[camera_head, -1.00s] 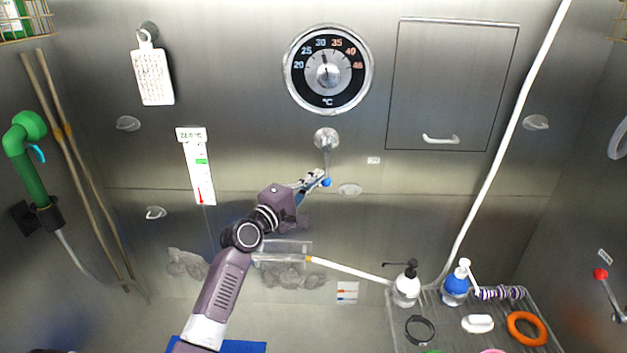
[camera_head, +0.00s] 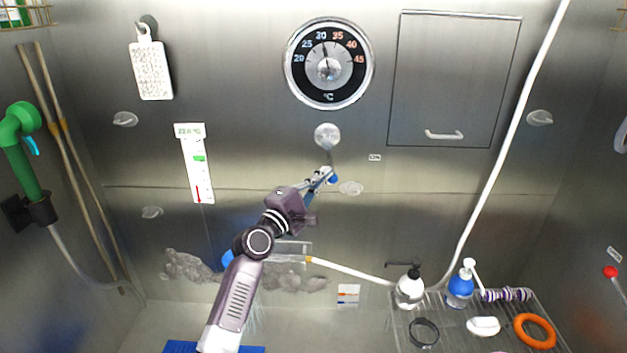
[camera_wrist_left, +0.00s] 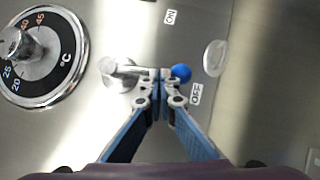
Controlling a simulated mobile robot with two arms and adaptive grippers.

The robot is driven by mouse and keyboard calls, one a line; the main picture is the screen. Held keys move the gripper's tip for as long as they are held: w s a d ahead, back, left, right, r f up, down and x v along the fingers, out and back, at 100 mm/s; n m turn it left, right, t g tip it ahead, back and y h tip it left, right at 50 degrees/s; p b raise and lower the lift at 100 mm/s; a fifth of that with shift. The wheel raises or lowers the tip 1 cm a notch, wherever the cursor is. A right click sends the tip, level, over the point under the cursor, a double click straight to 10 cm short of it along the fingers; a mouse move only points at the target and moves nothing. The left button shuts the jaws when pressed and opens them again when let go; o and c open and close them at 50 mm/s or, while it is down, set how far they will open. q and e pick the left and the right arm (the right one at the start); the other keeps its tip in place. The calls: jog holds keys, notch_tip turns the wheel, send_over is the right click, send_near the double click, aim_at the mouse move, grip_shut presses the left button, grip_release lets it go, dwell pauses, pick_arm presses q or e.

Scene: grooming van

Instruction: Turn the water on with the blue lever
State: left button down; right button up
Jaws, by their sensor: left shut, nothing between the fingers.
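The blue lever is a short metal arm that hangs from a round mount (camera_head: 327,135) on the steel wall and ends in a blue knob (camera_head: 333,179). In the head view it points down, tilted slightly right. The knob (camera_wrist_left: 181,72) also shows in the left wrist view, between the ON label (camera_wrist_left: 170,17) and the OFF label (camera_wrist_left: 195,95), nearer OFF. My left gripper (camera_wrist_left: 160,76) is shut and empty, its fingertips at the lever beside the knob, hiding part of the arm; exact contact is unclear. My right gripper is out of view.
A temperature dial (camera_head: 330,63) is above the lever. A white hose (camera_head: 494,165) runs down the right side to a wire rack (camera_head: 460,330) with bottles. The wall right of the lever is mostly clear.

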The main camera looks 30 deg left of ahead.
pick_arm(q)
jog(key=d+n+b, duration=0.1)
jog(key=w+n+t+y+b, duration=0.1)
jog(key=n, duration=0.1)
jog(key=shift+d+f, duration=0.3)
jog(key=shift+d, duration=0.1)
jog(key=shift+w+d+r+b, duration=0.3)
jog(key=shift+w+d+b, duration=0.05)
jog(key=shift+d+b, duration=0.15)
jog(key=shift+w+d+r+n+t+y+b, duration=0.25)
jog(key=shift+w+d+r+n+t+y, duration=0.25)
jog(key=shift+d+r+n, duration=0.4)
jog(key=shift+w+d+r+n+t+y+b, duration=0.3)
jog(key=shift+w+d+r+n+y, duration=0.3)
jog(key=shift+d+n, duration=0.4)
jog(key=shift+a, duration=0.15)
jog(key=shift+s+f, duration=0.1)
jog(key=shift+s, duration=0.05)
send_near(335, 176)
jog(key=d+r, duration=0.1)
jog(key=d, duration=0.1)
jog(key=s+d+r, duration=0.1)
jog(key=d+r, duration=0.1)
jog(key=shift+s+d+r, duration=0.15)
jog(key=shift+d+r, duration=0.05)
jog(key=shift+d, duration=0.15)
